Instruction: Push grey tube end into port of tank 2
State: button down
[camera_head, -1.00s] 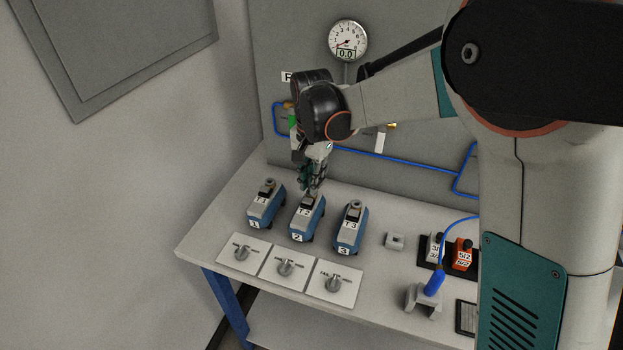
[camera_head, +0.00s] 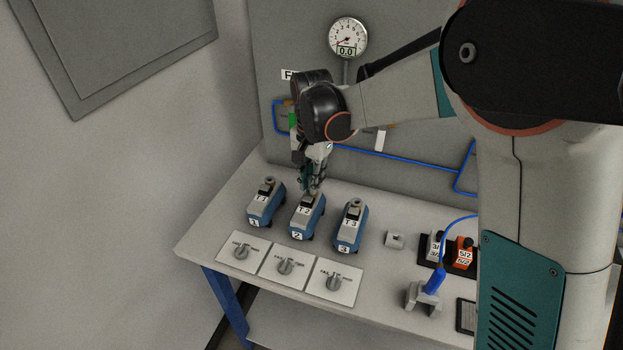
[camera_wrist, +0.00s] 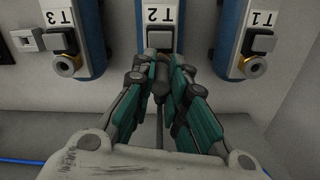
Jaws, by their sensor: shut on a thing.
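Tank 2 (camera_head: 304,228), a blue and grey unit marked T2 and 2, stands in the middle of a row of three tanks on the bench. It also shows at the top of the wrist view (camera_wrist: 160,15). In the head view my gripper (camera_head: 314,189) is just behind tank 2.
Tank 1 (camera_head: 262,212) and tank 3 (camera_head: 348,238) stand close on either side. Their brass-ringed ports show in the wrist view. Three knob plates (camera_head: 286,266) lie in front.

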jog(key=shift+f, duration=0.25)
dwell(0.5)
jog(key=c, duration=1.5)
grip_release()
jog(key=o, duration=0.4)
jog(key=shift+r, duration=0.1)
jog(key=shift+r+p, duration=2.1)
jog(key=shift+r, duration=1.3)
